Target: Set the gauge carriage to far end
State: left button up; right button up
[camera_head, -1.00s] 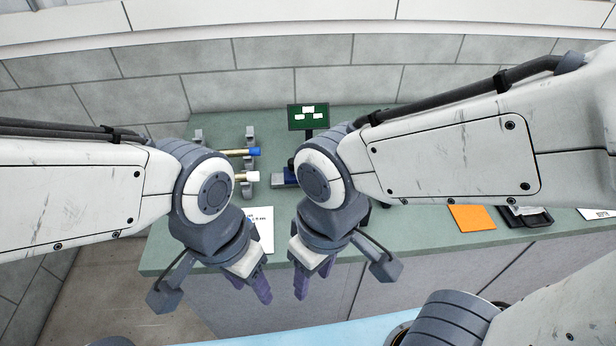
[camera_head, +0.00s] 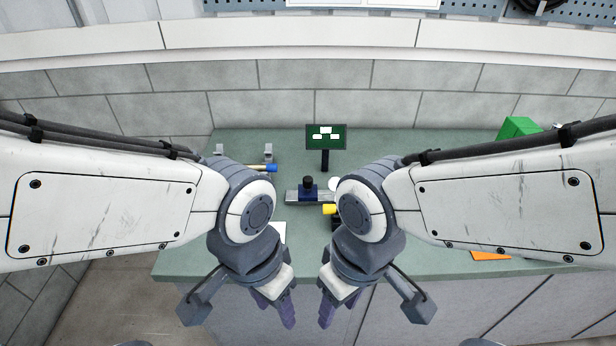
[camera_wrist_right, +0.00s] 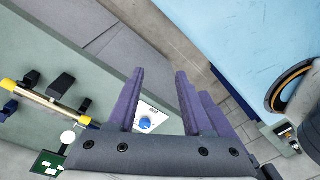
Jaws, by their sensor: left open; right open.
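The rail's right end is partly hidden by my right wrist. My left gripper (camera_head: 274,306) is open and empty in front of the bench's front edge. My right gripper (camera_head: 338,306) is open and empty beside it, also short of the bench. In the right wrist view its open fingers (camera_wrist_right: 160,74) have nothing between them.
A small green sign (camera_head: 326,136) stands behind the rail. A blue-ended rod (camera_head: 265,168) lies left, and a yellow-ended part (camera_head: 329,209) sits close to my right wrist. An orange card (camera_head: 490,255) and green box (camera_head: 518,127) are at right. A yellow-ended rod (camera_wrist_right: 45,102) shows in the wrist view.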

aim_at(307, 191)
jog(key=i, duration=0.85)
